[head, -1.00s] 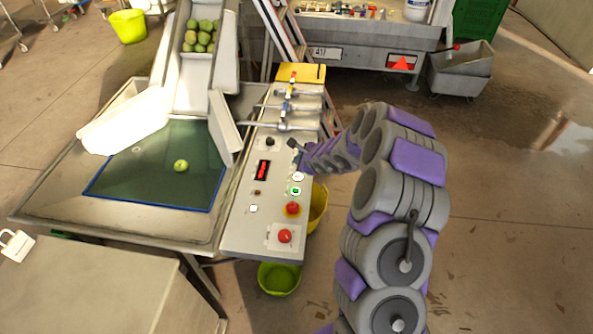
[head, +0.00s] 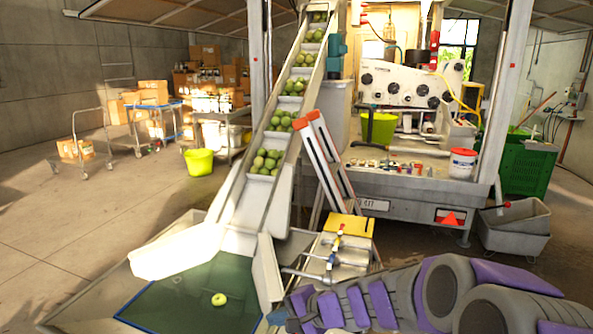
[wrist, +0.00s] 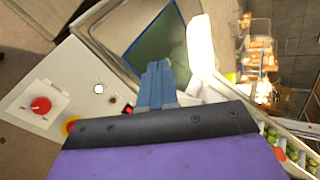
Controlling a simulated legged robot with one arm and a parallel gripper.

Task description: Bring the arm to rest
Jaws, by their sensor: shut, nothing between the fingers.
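My arm with purple pads reaches in from the lower right of the head view, low over the control panel. My gripper (wrist: 158,82) shows in the wrist view with its grey-blue fingers together and nothing between them. It hangs over the control panel (wrist: 85,75), which has a red button (wrist: 40,105) and a small white button (wrist: 99,89). I cannot tell the gap to the panel, and the fingers touch nothing that I can see. In the head view the arm hides most of the panel and the gripper end is hard to make out.
A conveyor (head: 262,185) carries green apples up from a sink (head: 190,300) with one apple (head: 219,299). A grey tub (head: 515,225) and green crate (head: 527,168) are right. Floor (head: 80,205) is open at left.

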